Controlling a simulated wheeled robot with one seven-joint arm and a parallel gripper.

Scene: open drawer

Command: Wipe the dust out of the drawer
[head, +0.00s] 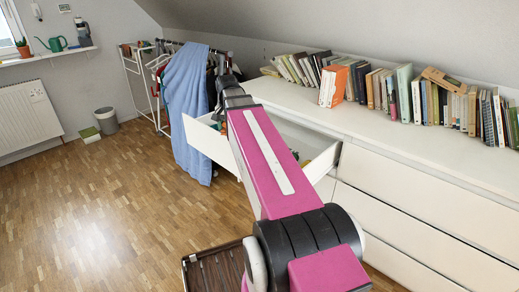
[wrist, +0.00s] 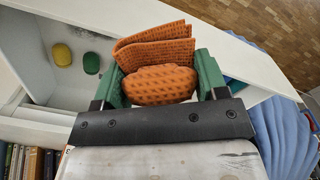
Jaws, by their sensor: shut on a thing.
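The white drawer (head: 207,148) stands open from the dresser. In the wrist view its inside (wrist: 60,88) lies to the left, and a white panel (wrist: 252,68) runs at the right. My gripper (wrist: 161,78) has green fingers and is shut on an orange waffle-textured cloth (wrist: 155,86), folded and bunched between them. The cloth is over the drawer area; I cannot tell whether it touches the drawer floor. Faint grey marks show on the drawer's inside near the top. In the head view my arm hides the gripper tip and much of the drawer.
A yellow oval (wrist: 62,54) and a green oval (wrist: 91,63) lie in the drawer. Books (head: 405,92) line the dresser top (head: 390,135). A blue cloth (head: 187,100) hangs on a clothes rack by the drawer. A dark slatted crate (head: 215,270) stands on the floor; open floor lies left.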

